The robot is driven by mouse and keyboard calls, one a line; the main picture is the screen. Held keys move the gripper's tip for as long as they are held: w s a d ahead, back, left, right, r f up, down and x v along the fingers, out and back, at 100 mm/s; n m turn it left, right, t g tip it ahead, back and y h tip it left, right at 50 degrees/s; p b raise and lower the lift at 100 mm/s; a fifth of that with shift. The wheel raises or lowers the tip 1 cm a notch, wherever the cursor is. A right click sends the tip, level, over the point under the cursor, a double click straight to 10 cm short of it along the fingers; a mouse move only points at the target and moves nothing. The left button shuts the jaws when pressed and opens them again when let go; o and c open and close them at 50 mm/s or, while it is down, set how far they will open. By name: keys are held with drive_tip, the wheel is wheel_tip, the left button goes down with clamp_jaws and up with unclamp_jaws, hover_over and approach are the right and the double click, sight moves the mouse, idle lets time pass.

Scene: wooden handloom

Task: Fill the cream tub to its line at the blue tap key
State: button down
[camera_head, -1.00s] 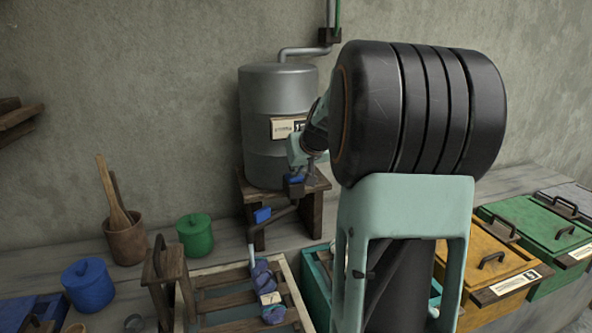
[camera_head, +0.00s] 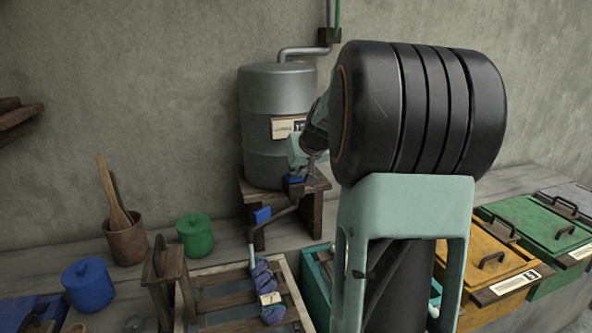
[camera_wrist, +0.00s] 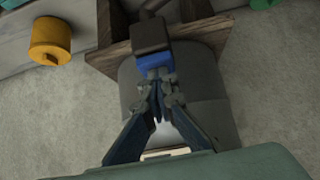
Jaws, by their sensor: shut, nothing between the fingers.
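The cream tub (camera_head: 287,272) stands at the bottom centre of the head view, with a pale rim and wooden slats across it. Blue-grey shows between the slats; I cannot make out its line. A pale thin vertical strip, perhaps water, drops from the dark spout (camera_head: 283,211) to the tub's back. The blue tap key (camera_wrist: 155,63) sits on a dark block below the grey tank in the wrist view; it also shows in the head view (camera_head: 296,181). My gripper (camera_wrist: 157,86) is shut and empty, its tips at the blue key, apparently touching it.
The grey tank (camera_head: 278,92) stands on a wooden stand (camera_head: 311,210). A blue skein (camera_head: 265,279) with a tag hangs in the tub. A green pot (camera_head: 195,238) and blue pot (camera_head: 88,285) stand left. Lidded yellow and green boxes (camera_head: 538,237) stand right.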

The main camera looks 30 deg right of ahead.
drive_tip(key=shift+s+f+p, duration=0.15)
drive_tip(key=shift+p, duration=0.3)
drive_tip(key=s+a+r+p, duration=0.1)
drive_tip(key=s+r, duration=0.5)
drive_tip(key=r, duration=0.5)
drive_tip(key=shift+s+a+r+p, duration=0.15)
drive_tip(key=shift+s+a+p, duration=0.2)
drive_tip(key=shift+a, duration=0.05)
